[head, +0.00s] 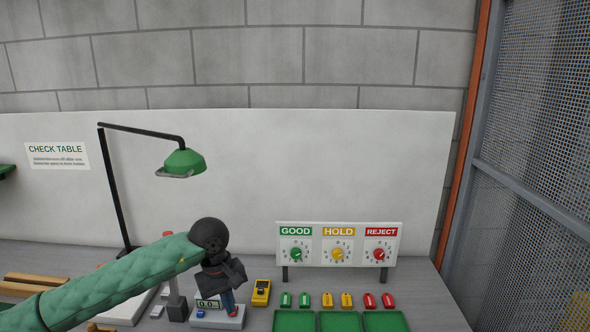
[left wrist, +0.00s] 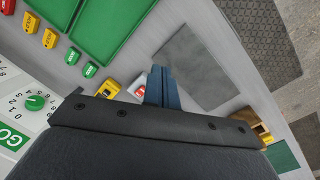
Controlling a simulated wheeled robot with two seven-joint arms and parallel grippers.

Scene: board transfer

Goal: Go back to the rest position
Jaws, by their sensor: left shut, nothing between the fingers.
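My left arm comes in from the left in a green sleeve. My left gripper (head: 231,308) points down over the table, just in front of a small white device with a display (head: 208,304). Its dark blue fingers (left wrist: 163,86) are closed together in the left wrist view, with nothing held between them. The gripper hides part of the white device. My right gripper is in neither view.
A GOOD/HOLD/REJECT dial board (head: 338,244) stands behind green, yellow and red tags and green trays (head: 340,321). A yellow meter (head: 261,292) is right of the gripper. A lamp (head: 184,162) stands behind the arm. A bare grey mat (left wrist: 196,66) lies near the trays.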

